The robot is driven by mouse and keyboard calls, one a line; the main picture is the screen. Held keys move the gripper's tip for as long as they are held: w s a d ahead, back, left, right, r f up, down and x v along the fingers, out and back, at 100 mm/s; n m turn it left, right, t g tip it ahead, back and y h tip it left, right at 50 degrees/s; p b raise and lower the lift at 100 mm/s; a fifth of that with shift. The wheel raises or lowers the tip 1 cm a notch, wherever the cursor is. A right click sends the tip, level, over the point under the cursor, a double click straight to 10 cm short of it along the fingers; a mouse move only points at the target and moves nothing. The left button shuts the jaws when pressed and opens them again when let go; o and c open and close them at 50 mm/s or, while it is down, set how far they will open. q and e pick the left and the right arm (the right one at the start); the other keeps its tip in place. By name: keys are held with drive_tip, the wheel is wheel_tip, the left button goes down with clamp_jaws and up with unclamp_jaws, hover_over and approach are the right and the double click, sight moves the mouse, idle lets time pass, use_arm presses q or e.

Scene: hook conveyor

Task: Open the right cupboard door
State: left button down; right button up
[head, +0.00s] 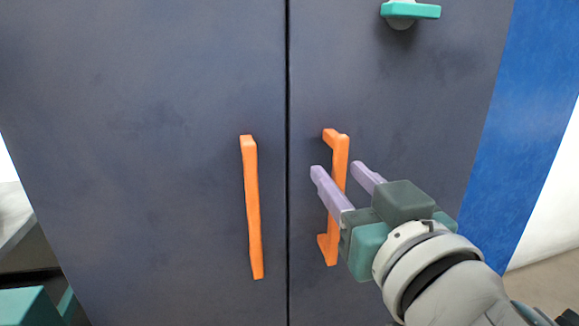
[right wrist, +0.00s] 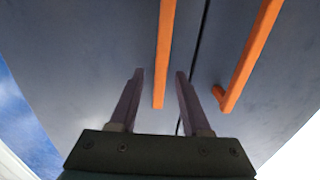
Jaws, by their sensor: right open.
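The right cupboard door (head: 440,110) is dark grey and shut, flush with the left door at a thin dark seam. Its upright orange handle (head: 330,250) also shows in the right wrist view (right wrist: 165,50). My right gripper (head: 337,169) is open at this handle, with one lilac finger on each side of the bar. In the right wrist view the bar runs between the two fingers (right wrist: 160,73), with a gap on both sides. The fingers hide part of the handle in the head view. My left gripper is not in view.
The left door (head: 140,140) has its own orange handle (head: 252,210) just across the seam. A teal turn-knob (head: 410,11) sits high on the right door. A blue panel (head: 520,130) stands to the right. A teal shape (head: 22,306) shows at the lower left.

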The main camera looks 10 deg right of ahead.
drive_tip(key=shift+w, duration=0.9)
drive_tip(key=shift+c, duration=0.3)
clamp_jaws()
idle(0.5)
